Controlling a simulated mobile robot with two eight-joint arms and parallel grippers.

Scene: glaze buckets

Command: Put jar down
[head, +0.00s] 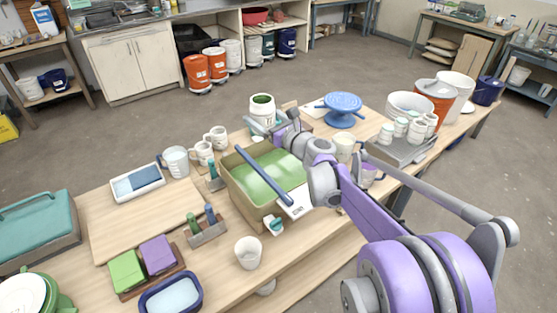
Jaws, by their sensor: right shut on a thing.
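The white jar (262,112) has a green top or inside and stands out behind the glaze bin, near the far edge of the table. My right gripper (273,124) reaches to the jar's lower right side and is shut on it. The jar looks upright. Its base and the finger contact are partly hidden by the gripper and wrist, so I cannot tell whether it touches the table. My left gripper is out of view.
A tan bin (232,178) of green glaze, with a blue bar across it, sits just in front. White mugs (215,138) stand left of the jar. A blue turntable (342,108) stands to the right. A wooden board (125,215) has bare room at left.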

